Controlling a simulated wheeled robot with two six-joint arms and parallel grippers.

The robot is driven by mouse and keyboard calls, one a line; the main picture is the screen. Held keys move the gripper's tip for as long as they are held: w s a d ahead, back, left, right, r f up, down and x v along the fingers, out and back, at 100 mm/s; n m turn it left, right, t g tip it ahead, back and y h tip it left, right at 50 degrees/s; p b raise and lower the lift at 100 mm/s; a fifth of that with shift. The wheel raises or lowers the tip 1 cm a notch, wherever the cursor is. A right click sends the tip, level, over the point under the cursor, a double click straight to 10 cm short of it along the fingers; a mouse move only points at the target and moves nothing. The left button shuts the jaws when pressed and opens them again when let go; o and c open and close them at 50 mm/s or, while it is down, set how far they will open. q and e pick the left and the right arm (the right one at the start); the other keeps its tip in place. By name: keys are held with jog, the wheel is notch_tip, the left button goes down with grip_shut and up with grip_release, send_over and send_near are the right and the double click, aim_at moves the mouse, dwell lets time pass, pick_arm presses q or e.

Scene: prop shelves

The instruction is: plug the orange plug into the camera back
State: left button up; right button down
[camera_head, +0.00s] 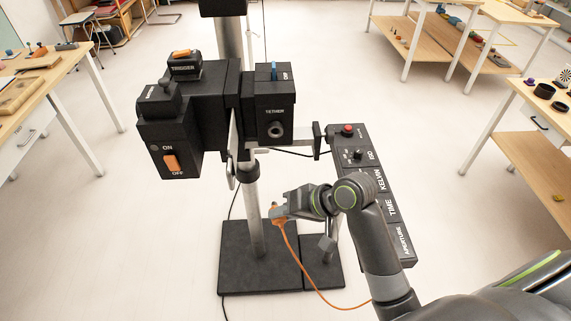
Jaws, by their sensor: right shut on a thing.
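The black camera back (262,105) is mounted on a metal stand, with a round socket (275,129) under the label TETHER. A blue piece (274,71) sticks up from its top. My right gripper (281,210) is shut on the orange plug (278,221), below the socket and apart from it. The jaws hide part of the plug. An orange cable (296,262) hangs from the plug and curves down to the right, passing behind my arm. My left gripper is not in view.
The camera's left part has an ON/OFF switch (171,163) and a TRIGGER block (185,66). A black control panel (388,205) with a red button stands right of the stand. The black base (240,272) is on the floor. Tables stand at both sides, with open floor between.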

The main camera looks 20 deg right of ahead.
aim_at(287, 141)
jog(key=r+m+t+y, duration=0.1)
jog(key=r, duration=0.1)
jog(key=r+m+t+y+p, duration=0.1)
jog(key=r+y, duration=0.1)
jog(key=r+m+t+y+p, duration=0.1)
jog(key=r, duration=0.2)
jog(key=shift+s+a, duration=0.2)
jog(key=shift+a, duration=0.1)
notch_tip(287, 141, up, 6)
jog(key=m+t+y+p, duration=0.2)
jog(key=t, duration=0.1)
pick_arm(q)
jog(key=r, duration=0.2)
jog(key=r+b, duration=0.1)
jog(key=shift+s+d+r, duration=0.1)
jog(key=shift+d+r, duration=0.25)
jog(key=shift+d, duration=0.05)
pick_arm(e)
jog(key=w+d, duration=0.3)
jog(key=w, duration=0.3)
jog(key=shift+w+d+r+m+y, duration=0.2)
jog(key=shift+r+m+y, duration=0.1)
jog(key=shift+r+y, duration=0.1)
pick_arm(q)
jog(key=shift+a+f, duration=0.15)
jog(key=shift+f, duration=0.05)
